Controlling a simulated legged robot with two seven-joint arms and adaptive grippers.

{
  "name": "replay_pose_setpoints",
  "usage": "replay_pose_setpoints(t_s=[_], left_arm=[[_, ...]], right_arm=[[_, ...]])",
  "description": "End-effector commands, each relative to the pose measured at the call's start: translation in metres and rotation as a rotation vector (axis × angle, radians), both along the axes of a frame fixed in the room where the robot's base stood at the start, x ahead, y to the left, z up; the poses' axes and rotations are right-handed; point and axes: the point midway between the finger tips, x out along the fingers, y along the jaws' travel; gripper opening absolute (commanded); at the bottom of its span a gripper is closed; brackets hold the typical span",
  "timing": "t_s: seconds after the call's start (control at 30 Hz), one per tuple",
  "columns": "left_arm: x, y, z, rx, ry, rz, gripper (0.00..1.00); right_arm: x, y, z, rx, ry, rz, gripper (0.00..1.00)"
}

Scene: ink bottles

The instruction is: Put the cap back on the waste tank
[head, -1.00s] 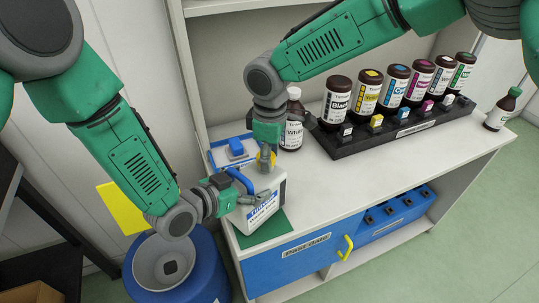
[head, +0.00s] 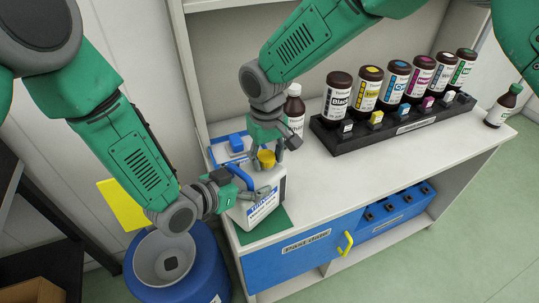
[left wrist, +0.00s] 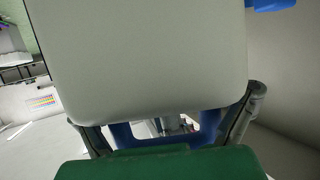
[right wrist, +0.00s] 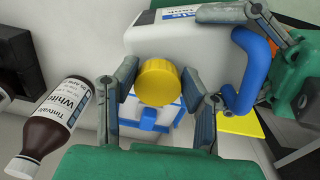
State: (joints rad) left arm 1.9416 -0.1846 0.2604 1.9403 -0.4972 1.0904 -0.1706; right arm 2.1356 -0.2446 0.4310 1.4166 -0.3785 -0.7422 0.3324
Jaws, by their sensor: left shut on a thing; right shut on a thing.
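The white waste tank (head: 262,203) with a blue handle (head: 240,178) stands over a green mat on the bench's left end. My left gripper (head: 240,188) is shut on the handle; in the left wrist view the tank's pale wall (left wrist: 140,50) fills the top. The yellow cap (head: 266,159) is at the tank's top, between the fingers of my right gripper (head: 268,152). In the right wrist view the cap (right wrist: 157,82) shows its round top between the two fingers. The tank's opening is hidden, so I cannot tell whether the cap is seated.
A blue-and-white tray (head: 222,152) lies behind the tank. A brown white-ink bottle (head: 295,108) stands right of my right gripper. A black rack (head: 345,143) holds several ink bottles farther right. The mat (head: 268,230) shows at the bench edge, above a blue drawer (head: 300,252).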

Motion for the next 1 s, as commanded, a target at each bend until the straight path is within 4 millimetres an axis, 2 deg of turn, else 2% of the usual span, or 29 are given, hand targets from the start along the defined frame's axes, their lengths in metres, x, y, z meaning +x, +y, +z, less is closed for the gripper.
replay_pose_setpoints(t_s=[0.1, 0.2, 0.3, 0.6, 0.63, 0.67, 0.7, 1.0], left_arm=[[0.0006, -0.0008, 0.001, -0.001, -0.003, -0.002, 0.08], [0.0007, -0.001, 0.0008, -0.002, -0.002, -0.001, 0.08], [0.0006, -0.0012, 0.0008, -0.002, -0.002, -0.002, 0.08], [-0.0002, -0.0023, 0.0009, -0.001, -0.002, -0.004, 0.08], [-0.0003, -0.0024, 0.0009, -0.001, -0.002, -0.004, 0.08], [-0.0004, -0.0023, 0.0008, -0.002, -0.002, -0.004, 0.08], [-0.0002, -0.002, 0.0008, -0.002, -0.002, -0.004, 0.08], [0.0006, -0.0009, 0.001, -0.002, -0.002, -0.001, 0.08]], right_arm=[[0.0, 0.0044, 0.0001, -0.004, -0.005, -0.309, 0.23], [0.0008, 0.0059, 0.0001, -0.001, -0.004, -0.492, 0.23], [0.0014, 0.0073, 0.0003, 0.002, -0.004, -0.586, 0.23], [0.0014, 0.0076, 0.0006, 0.006, -0.003, -0.608, 0.23], [0.0013, 0.0077, 0.0006, 0.006, -0.003, -0.607, 0.45], [0.0014, 0.0078, 0.0006, 0.006, -0.003, -0.607, 0.55], [0.0013, 0.0079, 0.0006, 0.006, -0.003, -0.606, 0.59], [0.0012, 0.0072, 0.0011, 0.004, -0.002, -0.605, 0.59]])
